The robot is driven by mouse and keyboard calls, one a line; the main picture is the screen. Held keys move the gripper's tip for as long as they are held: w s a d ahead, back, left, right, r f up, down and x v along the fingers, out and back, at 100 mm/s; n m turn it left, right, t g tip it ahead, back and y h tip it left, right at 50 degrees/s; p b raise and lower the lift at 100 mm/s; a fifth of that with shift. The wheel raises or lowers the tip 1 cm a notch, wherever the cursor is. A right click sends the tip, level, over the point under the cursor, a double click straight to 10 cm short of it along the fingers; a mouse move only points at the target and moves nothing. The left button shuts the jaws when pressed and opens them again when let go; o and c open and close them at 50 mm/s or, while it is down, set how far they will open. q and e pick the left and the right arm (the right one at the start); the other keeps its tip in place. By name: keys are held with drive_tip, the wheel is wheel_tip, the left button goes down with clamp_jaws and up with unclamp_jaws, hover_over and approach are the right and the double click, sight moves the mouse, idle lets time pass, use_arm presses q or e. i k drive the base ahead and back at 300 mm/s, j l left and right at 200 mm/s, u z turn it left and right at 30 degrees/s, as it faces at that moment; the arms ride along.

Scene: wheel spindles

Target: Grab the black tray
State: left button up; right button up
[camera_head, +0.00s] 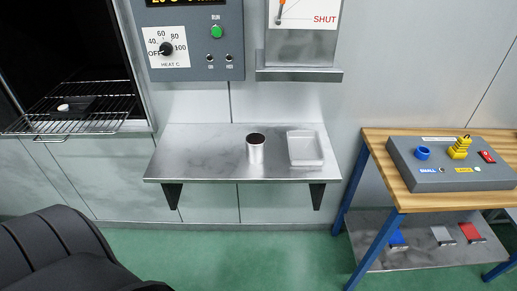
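A dark, flat shape that looks like the black tray (82,104) lies on the wire rack (50,127) at the upper left. The rack sticks out of a dark oven opening. A small white round piece (63,107) shows at the tray's left side. The tray's edges are hard to make out against the dark opening. Neither of my grippers is in view.
A metal shelf (210,165) holds a metal cup (256,150) and a pale shallow tray (321,147). A control panel (215,60) hangs above. A wooden table (385,148) with a grey box (450,182) stands at right. Green floor (240,245) is open in front.

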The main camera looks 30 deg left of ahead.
sight(73, 102)
drive_tip(key=u, duration=2.3)
